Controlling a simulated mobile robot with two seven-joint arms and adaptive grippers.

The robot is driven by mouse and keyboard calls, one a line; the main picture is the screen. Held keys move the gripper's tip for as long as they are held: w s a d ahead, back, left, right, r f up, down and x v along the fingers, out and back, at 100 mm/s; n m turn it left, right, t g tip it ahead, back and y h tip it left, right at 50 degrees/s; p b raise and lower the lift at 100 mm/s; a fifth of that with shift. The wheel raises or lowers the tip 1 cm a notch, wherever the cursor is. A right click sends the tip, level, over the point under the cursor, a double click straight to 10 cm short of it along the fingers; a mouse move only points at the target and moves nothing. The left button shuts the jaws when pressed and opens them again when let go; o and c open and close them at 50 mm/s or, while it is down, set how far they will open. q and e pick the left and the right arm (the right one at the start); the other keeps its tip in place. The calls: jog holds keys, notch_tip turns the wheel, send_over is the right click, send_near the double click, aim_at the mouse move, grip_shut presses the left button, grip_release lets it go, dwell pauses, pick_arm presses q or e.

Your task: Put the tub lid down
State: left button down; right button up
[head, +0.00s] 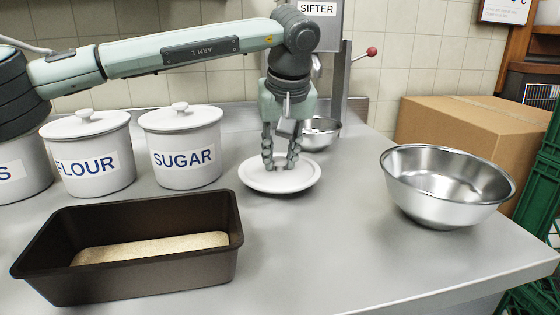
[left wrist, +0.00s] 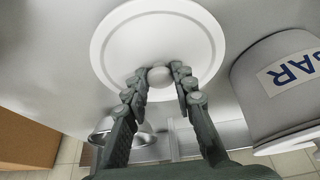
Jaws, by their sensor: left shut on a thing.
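The tub lid (head: 262,180) is a round white disc with a raised rim and a small knob. It is at the middle of the steel counter, right of the sugar tub. My left gripper (head: 281,160) points straight down over it, shut on the lid's knob. In the left wrist view the lid (left wrist: 128,40) shows whole, with its knob between the fingertips (left wrist: 160,78). The lid looks level and at or just above the counter; I cannot tell whether it touches. My right gripper is in neither view.
The lidded sugar tub (head: 181,160) and flour tub (head: 90,165) stand to the left. A dark loaf tin (head: 140,280) is in front. A large steel bowl (head: 445,205) and a cardboard box (head: 470,125) stand right. A smaller bowl (head: 322,135) sits behind the gripper. The counter's front middle is clear.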

pick_arm(q)
jog(key=shift+f, duration=0.75)
jog(key=c, duration=1.6)
grip_release()
jog(key=o, duration=0.3)
jog(key=shift+o, duration=0.2)
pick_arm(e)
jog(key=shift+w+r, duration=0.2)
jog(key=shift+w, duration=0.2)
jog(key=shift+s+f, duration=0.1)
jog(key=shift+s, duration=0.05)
